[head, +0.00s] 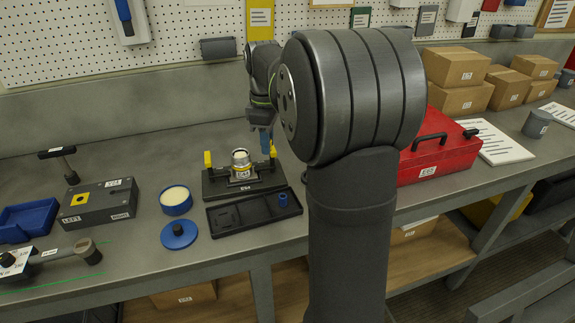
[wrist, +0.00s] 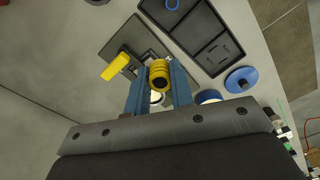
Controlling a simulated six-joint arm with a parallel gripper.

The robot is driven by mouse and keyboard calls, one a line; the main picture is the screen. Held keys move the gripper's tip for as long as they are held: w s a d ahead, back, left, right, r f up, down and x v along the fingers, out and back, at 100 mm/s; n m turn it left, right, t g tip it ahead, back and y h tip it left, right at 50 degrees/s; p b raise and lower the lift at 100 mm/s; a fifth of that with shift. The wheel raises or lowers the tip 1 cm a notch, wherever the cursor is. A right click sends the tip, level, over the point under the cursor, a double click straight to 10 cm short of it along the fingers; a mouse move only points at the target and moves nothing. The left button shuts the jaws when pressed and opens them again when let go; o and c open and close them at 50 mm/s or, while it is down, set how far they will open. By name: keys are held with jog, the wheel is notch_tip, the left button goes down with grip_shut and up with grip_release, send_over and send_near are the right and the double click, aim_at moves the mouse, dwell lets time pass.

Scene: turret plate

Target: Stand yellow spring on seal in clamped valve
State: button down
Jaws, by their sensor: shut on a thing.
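My gripper (wrist: 159,76) is shut on the yellow spring (wrist: 160,78), a short ribbed cylinder between its two blue fingers in the wrist view. In the head view my gripper (head: 263,138) is at the right rear of the clamped valve, partly hidden by my arm, and the spring cannot be made out. The silver valve (head: 240,158) with a yellow label stands upright in the dark clamp fixture (head: 216,188), between yellow clamp handles. In the wrist view the valve is mostly hidden behind the fingers and spring. The seal inside it cannot be made out.
A black tray (head: 240,219) with a small blue ring (head: 283,199) lies in front of the fixture. A blue jar (head: 176,207), a blue lid (head: 179,236) and a grey block (head: 97,202) are to the left. A red case (head: 436,160) is on the right.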

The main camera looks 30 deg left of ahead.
jog(key=n, duration=0.2)
send_near(240, 155)
jog(key=shift+d+f, duration=0.1)
jog(key=shift+f, duration=1.65)
jog(key=shift+f, duration=0.45)
jog(key=shift+f, duration=0.3)
jog(key=shift+f, duration=0.65)
dwell(0.6)
jog(key=c, duration=1.2)
grip_release()
jog(key=shift+o, duration=0.2)
notch_tip(240, 155, up, 17)
jog(key=shift+r, duration=0.2)
jog(key=shift+f, duration=0.1)
